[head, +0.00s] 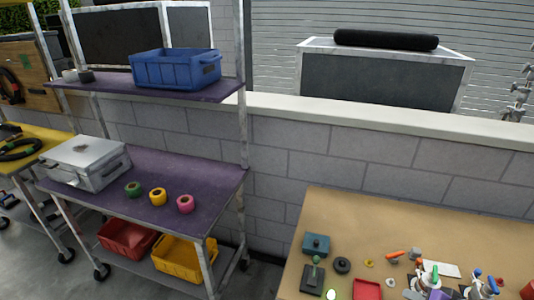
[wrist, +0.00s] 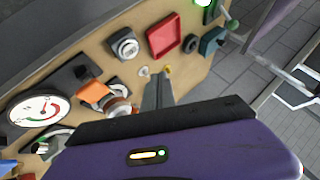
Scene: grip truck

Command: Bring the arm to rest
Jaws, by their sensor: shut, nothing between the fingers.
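My gripper (wrist: 158,85) shows in the wrist view, its two grey fingers together with nothing between them. Its purple body fills the bottom of that view. The fingers point over the tan workbench (wrist: 213,75), near its edge. I cannot tell how high they are above it. In the head view, my arm is not clearly visible; a small purple patch at the bottom right may be part of it.
The workbench (head: 400,215) holds a teal box (head: 316,245), a black ring (head: 342,265), a red tray (head: 367,290) and several small parts. A purple-shelved cart (head: 215,180) at left carries a silver case (head: 85,163), three tape rolls and a blue crate (head: 175,70). Floor shows between them.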

